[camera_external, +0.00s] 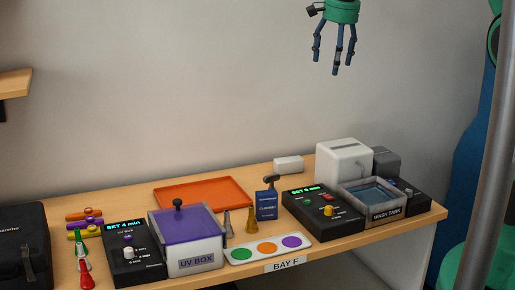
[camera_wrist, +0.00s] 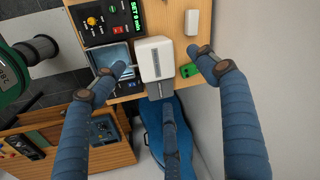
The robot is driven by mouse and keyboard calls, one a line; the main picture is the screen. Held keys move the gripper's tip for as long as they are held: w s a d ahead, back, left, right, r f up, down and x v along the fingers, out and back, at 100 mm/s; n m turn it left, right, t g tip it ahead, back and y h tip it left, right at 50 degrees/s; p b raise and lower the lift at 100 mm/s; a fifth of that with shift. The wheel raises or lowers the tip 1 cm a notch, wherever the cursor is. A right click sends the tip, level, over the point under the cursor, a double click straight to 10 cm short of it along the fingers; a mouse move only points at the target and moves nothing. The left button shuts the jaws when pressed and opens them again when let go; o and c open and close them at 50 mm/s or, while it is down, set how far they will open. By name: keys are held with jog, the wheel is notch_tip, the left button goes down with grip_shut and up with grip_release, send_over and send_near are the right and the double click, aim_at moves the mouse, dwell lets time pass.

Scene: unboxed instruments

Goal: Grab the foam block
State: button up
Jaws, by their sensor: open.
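A small white block (camera_external: 289,164), which looks like the foam block, lies near the back edge of the bench, left of the white box-shaped machine. It also shows in the wrist view, as a pale upright rectangle (camera_wrist: 191,22) near the top edge. My gripper (camera_external: 334,64) hangs high above the bench, well above the block and a little to its right. Its three blue fingers are spread and empty. In the wrist view the gripper (camera_wrist: 160,80) is over the white machine, and the block lies beyond the fingertips.
The white machine (camera_external: 343,160) stands right of the block, with the wash tank (camera_external: 372,203) in front. A black control box (camera_external: 322,214), blue carton (camera_external: 266,206) and orange tray (camera_external: 203,193) are nearby. The wall is close behind. Air around my gripper is clear.

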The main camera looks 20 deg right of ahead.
jog(key=w+a+f+m+g+p, duration=0.1)
jog(key=w+f+m+p, duration=0.25)
jog(key=w+f, duration=0.9)
jog(key=m+g+p, duration=0.1)
jog(key=m+p, duration=0.1)
jog(key=m, duration=0.3)
send_over(290, 160)
notch_tip(290, 160, down, 14)
jog(key=shift+w+f, duration=0.1)
jog(key=shift+w, duration=0.1)
jog(key=shift+f, duration=4.3)
jog(key=shift+f, duration=0.1)
jog(key=shift+f+p, duration=0.55)
jog(key=shift+f, duration=1.95)
jog(key=shift+n, duration=0.25)
